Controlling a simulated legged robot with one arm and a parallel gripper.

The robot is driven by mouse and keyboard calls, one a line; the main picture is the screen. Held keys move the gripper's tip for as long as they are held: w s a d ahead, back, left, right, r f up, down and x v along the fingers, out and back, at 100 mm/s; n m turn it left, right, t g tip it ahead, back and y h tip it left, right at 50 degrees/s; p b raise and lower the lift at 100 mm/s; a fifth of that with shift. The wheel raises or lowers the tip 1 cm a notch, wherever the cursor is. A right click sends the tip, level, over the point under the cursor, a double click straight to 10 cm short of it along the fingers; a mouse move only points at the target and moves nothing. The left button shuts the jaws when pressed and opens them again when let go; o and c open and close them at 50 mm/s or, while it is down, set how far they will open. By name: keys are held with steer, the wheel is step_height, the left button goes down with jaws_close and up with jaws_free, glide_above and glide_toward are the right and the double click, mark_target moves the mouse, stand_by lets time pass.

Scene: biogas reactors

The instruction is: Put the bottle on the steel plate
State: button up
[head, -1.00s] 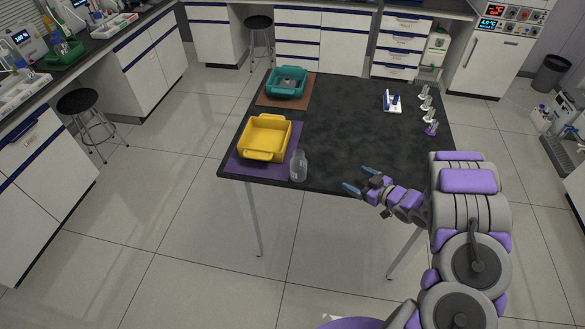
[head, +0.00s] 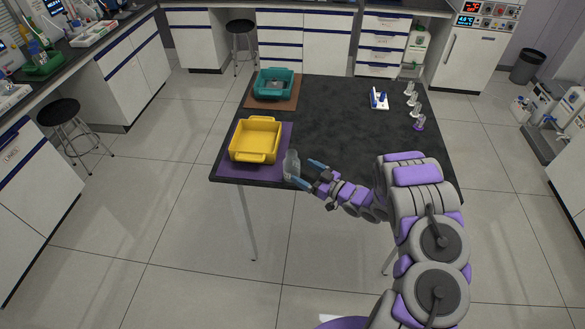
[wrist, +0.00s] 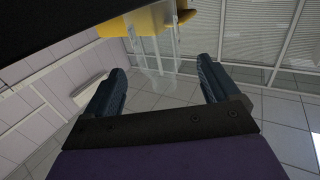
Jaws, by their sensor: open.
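The clear bottle (head: 291,163) stands upright at the near edge of the black table, beside the yellow bin. In the wrist view the transparent bottle (wrist: 153,50) shows ahead of and partly between the fingertips. My gripper (head: 307,172) is open, its two blue fingers pointing left at the bottle, with nothing held. In the wrist view the gripper (wrist: 160,72) has a wide gap between its fingers. Whether a finger touches the bottle I cannot tell. I cannot clearly make out a steel plate; a small greyish item (head: 275,85) lies in the teal bin.
The yellow bin (head: 236,152) sits on a purple mat (head: 223,167). The teal bin (head: 258,84) sits on a brown mat (head: 289,104) behind it. A blue-and-white item (head: 379,99) and several small clear vessels (head: 415,109) stand at the right. The table's middle (head: 345,130) is clear.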

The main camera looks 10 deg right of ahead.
mark_target(297, 166)
steer(key=shift+w+a, duration=0.6)
steer(key=shift+a, duration=0.3)
steer(key=shift+w+d, duration=0.1)
steer(key=shift+w, duration=0.55)
steer(key=b+x, duration=0.1)
steer(key=x, duration=0.2)
steer(key=shift+w+a, duration=0.25)
steer(key=shift+a, duration=0.1)
steer(key=shift+a+r, duration=0.1)
steer(key=shift+a, duration=0.3)
steer(key=shift+c, duration=1)
steer(key=shift+d, duration=0.8)
steer(key=c, duration=0.6)
steer(key=shift+a, duration=0.55)
steer(key=c, duration=0.5)
steer(key=shift+o, duration=0.2)
steer(key=shift+d+r, duration=0.1)
